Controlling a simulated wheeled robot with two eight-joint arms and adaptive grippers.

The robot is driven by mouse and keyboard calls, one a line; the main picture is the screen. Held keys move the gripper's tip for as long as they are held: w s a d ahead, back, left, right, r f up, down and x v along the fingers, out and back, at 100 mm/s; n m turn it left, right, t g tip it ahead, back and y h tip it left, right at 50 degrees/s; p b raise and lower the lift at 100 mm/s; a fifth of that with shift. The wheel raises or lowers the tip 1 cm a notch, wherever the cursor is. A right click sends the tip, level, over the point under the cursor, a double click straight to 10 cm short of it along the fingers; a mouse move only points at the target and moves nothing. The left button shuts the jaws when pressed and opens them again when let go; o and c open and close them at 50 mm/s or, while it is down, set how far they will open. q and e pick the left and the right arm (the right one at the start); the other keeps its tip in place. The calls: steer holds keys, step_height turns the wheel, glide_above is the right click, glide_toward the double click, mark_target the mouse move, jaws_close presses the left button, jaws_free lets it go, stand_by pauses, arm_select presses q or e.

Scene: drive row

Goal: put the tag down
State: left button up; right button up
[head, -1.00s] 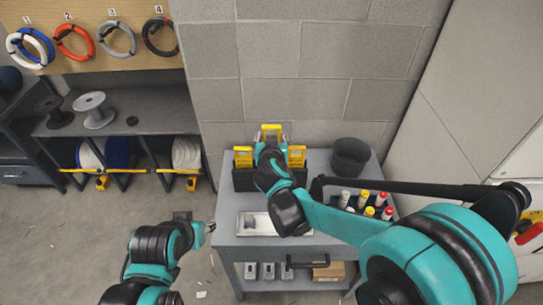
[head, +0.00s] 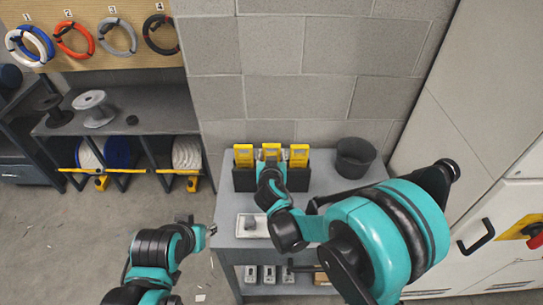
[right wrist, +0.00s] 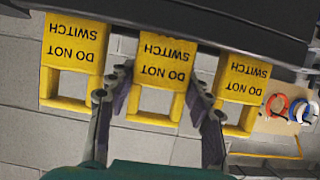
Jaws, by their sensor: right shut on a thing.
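Three yellow tags stand in a row at a dark holder (head: 243,182) on the grey bench. They are the left tag (head: 243,155), the middle tag (head: 271,150) and the right tag (head: 299,156). My right gripper (right wrist: 158,80) is shut on the middle tag (right wrist: 163,65), with a finger at each side. In this inverted wrist view all three tags read "DO NOT SWITCH", and their lower ends are hidden by the holder's edge. My right fingertips are hidden in the head view. My left gripper (head: 209,229) is left of the bench, away from the tags; its jaws are unclear.
A shallow tray (head: 244,229) with a small grey object lies in front of the holder. A dark bin (head: 354,157) stands at the bench's back right. The block wall (head: 290,100) is close behind. My right arm hides the bench's right side.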

steer(key=shift+f, duration=0.15)
steer(key=o, duration=0.9)
